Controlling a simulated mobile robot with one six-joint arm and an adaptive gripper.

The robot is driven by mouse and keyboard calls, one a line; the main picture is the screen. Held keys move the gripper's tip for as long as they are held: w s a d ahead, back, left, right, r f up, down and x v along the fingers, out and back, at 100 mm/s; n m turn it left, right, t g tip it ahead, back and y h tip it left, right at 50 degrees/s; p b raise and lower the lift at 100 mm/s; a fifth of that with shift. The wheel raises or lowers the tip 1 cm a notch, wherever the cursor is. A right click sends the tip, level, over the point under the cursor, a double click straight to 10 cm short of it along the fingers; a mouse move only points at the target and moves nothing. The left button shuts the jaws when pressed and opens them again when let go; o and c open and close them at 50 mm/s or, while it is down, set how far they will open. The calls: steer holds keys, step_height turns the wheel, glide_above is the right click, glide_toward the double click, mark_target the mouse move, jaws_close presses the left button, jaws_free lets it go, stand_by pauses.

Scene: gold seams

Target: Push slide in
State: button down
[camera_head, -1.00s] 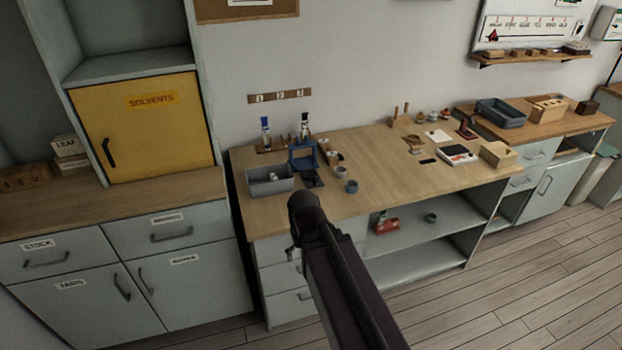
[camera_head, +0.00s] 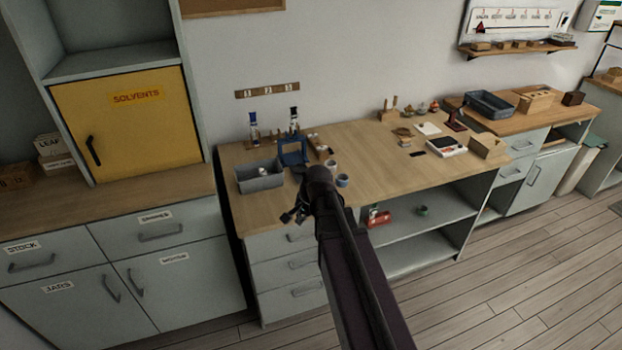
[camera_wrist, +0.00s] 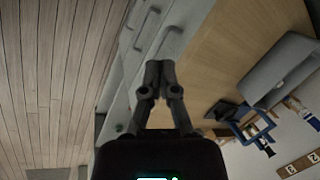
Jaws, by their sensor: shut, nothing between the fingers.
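No part that I can surely name as the slide stands out in either view. A blue frame-like device (camera_head: 292,152) stands on the wooden bench (camera_head: 375,165), behind a dark flat piece partly hidden by my arm; it also shows in the wrist view (camera_wrist: 258,130). My gripper (camera_head: 290,215) is over the bench's front edge, near the left drawers (camera_head: 290,272), apart from the blue device. In the wrist view my gripper (camera_wrist: 160,66) has its fingertips together with nothing between them, with the grey drawer fronts and bench edge beyond.
A grey bin (camera_head: 260,178) stands left of the blue device, and small cups (camera_head: 342,181) stand right of it. Two bottles (camera_head: 294,122) stand behind. An open shelf below holds a red item (camera_head: 379,217). The floor in front is clear.

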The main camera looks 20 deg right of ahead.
steer(key=w+d+r+m+t+b, duration=0.1)
steer(key=w+d+m+t, duration=0.2)
steer(key=w+d+m, duration=0.4)
steer(key=w+d+m+t+y+b, duration=0.1)
steer(key=w+d+m+t, duration=0.1)
steer(key=w+d+m, duration=0.6)
steer(key=d+m, duration=0.1)
steer(key=m, duration=0.4)
steer(key=shift+d+r+t+b, duration=0.35)
steer(key=shift+d+t+b, duration=0.05)
steer(key=shift+f, duration=0.1)
steer(key=b+x, duration=0.7)
steer(key=x, duration=0.3)
steer(key=shift+a, duration=0.1)
steer(key=shift+w+a, duration=0.15)
steer(key=shift+w, duration=0.3)
steer(key=shift+w+a, duration=0.2)
steer(key=shift+w, duration=0.3)
steer(key=shift+w+a, duration=0.45)
steer(key=shift+w, duration=0.35)
